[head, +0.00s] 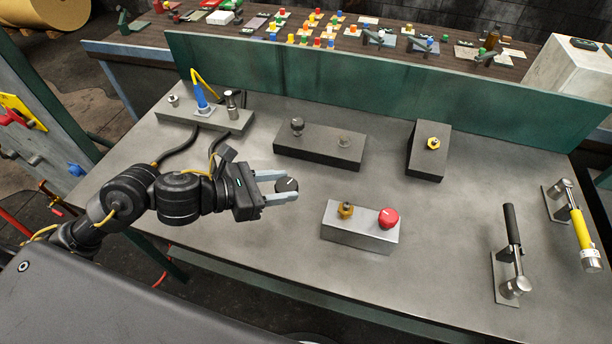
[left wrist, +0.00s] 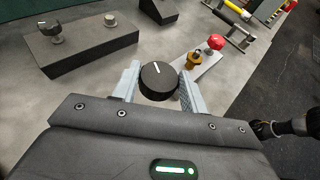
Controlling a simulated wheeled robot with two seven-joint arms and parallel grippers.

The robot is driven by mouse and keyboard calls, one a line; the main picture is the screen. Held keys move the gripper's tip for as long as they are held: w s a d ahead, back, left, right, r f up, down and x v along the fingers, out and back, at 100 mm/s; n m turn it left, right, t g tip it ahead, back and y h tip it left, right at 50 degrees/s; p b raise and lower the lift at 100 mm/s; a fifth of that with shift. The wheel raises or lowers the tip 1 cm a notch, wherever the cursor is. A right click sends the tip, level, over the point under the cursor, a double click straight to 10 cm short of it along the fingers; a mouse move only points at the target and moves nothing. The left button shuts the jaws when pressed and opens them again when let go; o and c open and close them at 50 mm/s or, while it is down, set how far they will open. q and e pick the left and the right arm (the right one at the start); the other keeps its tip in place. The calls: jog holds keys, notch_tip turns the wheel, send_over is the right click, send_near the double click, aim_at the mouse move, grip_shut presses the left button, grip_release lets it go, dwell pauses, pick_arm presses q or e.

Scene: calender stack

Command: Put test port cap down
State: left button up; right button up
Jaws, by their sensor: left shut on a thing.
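My left gripper (head: 279,187) is shut on a round black cap (head: 286,185) with a white line on its top. The cap is above the grey workbench, left of the light grey box. In the left wrist view the black cap (left wrist: 158,80) sits between the two pale fingers of the left gripper (left wrist: 159,84). I cannot tell how high the cap is above the bench. My right gripper does not show in either view.
The light grey box (head: 352,238) carries a brass fitting (head: 346,209) and a red knob (head: 389,218). Dark blocks (head: 318,152) (head: 417,160) stand behind. A block with a blue plug (head: 202,97) is at back left. Levers (head: 511,230) stand at right. Bare bench (head: 460,215) lies between.

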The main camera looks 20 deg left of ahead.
pick_arm(q)
jog(key=shift+w+a+f+b, duration=0.1)
jog(key=shift+f+b, duration=0.1)
jog(key=shift+b, duration=0.1)
jog(key=w+a+f+b, duration=0.3)
jog(key=w+a+f, duration=0.1)
jog(key=w+a+f+b, duration=0.3)
jog(key=w+a+f, duration=0.1)
jog(key=w, duration=0.1)
jog(key=shift+w+a+f+b, duration=0.1)
jog(key=shift+a+b, duration=0.2)
jog(key=shift+w+a+f, duration=0.35)
jog(key=shift+f, duration=0.3)
notch_tip(320, 180, down, 3)
jog(key=shift+w+r+p, duration=0.1)
jog(key=shift+p, duration=0.55)
jog(key=shift+f, duration=0.25)
